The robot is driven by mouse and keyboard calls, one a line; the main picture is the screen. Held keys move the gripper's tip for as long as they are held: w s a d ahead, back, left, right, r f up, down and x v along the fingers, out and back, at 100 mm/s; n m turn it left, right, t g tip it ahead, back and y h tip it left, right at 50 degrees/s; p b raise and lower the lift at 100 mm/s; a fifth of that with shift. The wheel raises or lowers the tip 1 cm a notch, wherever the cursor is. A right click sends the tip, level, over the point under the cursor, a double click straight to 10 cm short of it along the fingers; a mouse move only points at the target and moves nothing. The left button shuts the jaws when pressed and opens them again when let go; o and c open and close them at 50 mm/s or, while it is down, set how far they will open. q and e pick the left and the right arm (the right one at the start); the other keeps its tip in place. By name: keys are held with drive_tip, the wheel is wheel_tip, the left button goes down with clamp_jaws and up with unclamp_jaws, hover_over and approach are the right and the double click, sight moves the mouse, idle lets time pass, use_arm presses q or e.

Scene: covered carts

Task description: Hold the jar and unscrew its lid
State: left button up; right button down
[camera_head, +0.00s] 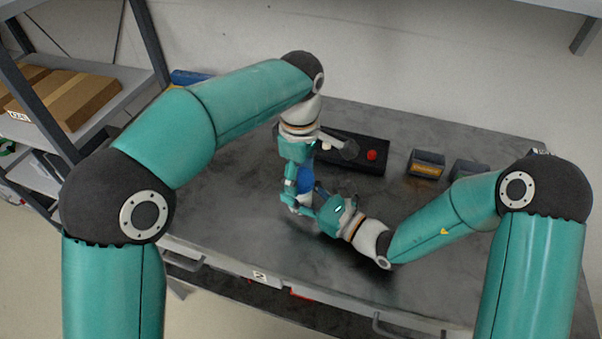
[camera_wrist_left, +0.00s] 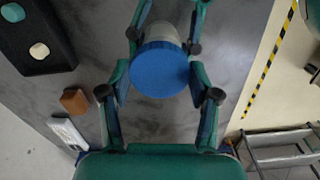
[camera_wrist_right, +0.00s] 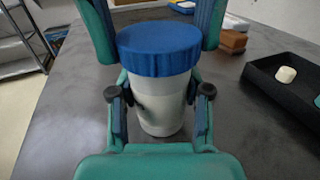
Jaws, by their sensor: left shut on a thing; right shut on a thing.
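The jar (camera_wrist_right: 160,104) is a pale upright cylinder with a ribbed blue screw lid (camera_wrist_right: 160,49) on top. In the right wrist view the jar stands on the table, and the lid sits on its mouth. My right gripper (camera_head: 316,208) comes in from the side, its fingers shut on the jar's body below the lid. My left gripper (camera_head: 297,192) reaches down from above, its fingers shut on the lid from both sides. The lid fills the middle of the left wrist view (camera_wrist_left: 160,68). In the head view the arms hide most of the jar.
A black tray (camera_head: 346,166) with a red piece (camera_head: 372,155) and pale pieces lies behind the jar. Two dark bins (camera_head: 426,163) (camera_head: 466,169) stand to its right. A brown block (camera_wrist_left: 75,101) lies nearby. A shelf with a cardboard box (camera_head: 75,97) is at left. The table's front edge is close.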

sight(299, 178)
use_arm(q)
drive_tip(key=shift+a+r, duration=0.1)
drive_tip(key=shift+r, duration=0.1)
drive_tip(key=shift+r, duration=0.95)
drive_tip(key=shift+r, duration=2)
use_arm(e)
drive_tip(key=shift+c, duration=2.2)
unclamp_jaws()
